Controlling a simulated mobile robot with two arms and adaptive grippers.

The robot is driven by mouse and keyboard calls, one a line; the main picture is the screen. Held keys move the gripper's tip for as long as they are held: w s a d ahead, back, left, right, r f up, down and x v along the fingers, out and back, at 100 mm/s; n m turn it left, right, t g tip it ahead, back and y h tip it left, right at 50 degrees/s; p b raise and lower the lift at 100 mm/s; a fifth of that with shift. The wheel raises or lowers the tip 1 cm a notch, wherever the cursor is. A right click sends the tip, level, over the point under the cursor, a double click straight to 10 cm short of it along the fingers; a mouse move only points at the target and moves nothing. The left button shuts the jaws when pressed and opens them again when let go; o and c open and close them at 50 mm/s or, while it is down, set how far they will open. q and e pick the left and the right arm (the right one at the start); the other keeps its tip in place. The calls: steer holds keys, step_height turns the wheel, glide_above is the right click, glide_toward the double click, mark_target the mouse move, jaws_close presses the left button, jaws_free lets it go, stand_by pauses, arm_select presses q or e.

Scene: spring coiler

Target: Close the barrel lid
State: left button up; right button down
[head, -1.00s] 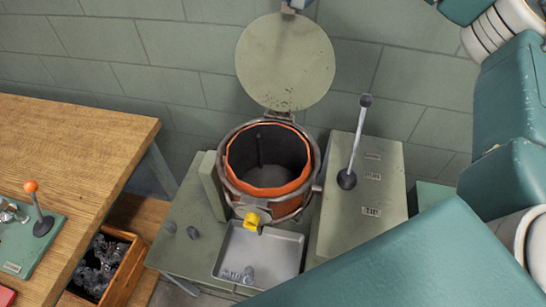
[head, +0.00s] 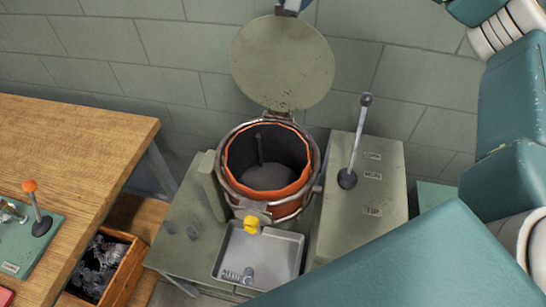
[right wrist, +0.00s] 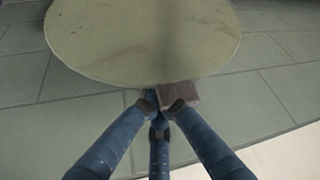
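The barrel (head: 308,190) is a round drum with an orange rim and a dark interior. It stands open on the green machine. Its round olive lid (head: 282,63) is raised, nearly upright, above the back of the barrel. My right gripper (head: 292,5) is at the lid's top edge, mostly cut off by the frame. In the right wrist view, the blue fingers of the right gripper (right wrist: 160,104) close together on a small brownish handle (right wrist: 181,94) at the edge of the lid (right wrist: 145,40). My left gripper is not in view.
A lever (head: 357,140) stands on the green box right of the barrel. A metal tray (head: 285,247) with small springs lies in front. A wooden table (head: 70,150) is at left, with a crate (head: 122,272) below. A teal arm link of mine covers the lower right.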

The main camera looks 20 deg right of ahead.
mark_target(279, 36)
steer(key=shift+s+a, duration=0.1)
steer(key=shift+s+a+r+b, duration=0.15)
steer(key=shift+s+a+b, duration=0.05)
steer(key=shift+s+a, duration=0.65)
steer(key=shift+s+a+r+b, duration=0.2)
steer(key=shift+s+a, duration=0.45)
steer(key=shift+s, duration=0.4)
steer(key=shift+s+a+f+b, duration=0.2)
steer(key=shift+s+a+b, duration=0.15)
steer(key=shift+s, duration=0.1)
steer(key=shift+s+a+f+b, duration=0.1)
steer(key=shift+s+a+b, duration=0.15)
steer(key=shift+s+a, duration=0.4)
steer(key=shift+s+a+f+b, duration=0.15)
steer(key=shift+s+a, duration=0.25)
steer(key=shift+s, duration=0.45)
steer(key=shift+s+a+f+b, duration=0.25)
steer(key=shift+s+a+b, duration=0.2)
steer(key=shift+s, duration=0.15)
steer(key=shift+s+a+f+b, duration=0.3)
steer(key=shift+s+a, duration=0.15)
steer(key=shift+s, duration=0.15)
steer(key=shift+s+a+f+b, duration=0.2)
steer(key=shift+s+a+b, duration=0.25)
steer(key=shift+s, duration=0.15)
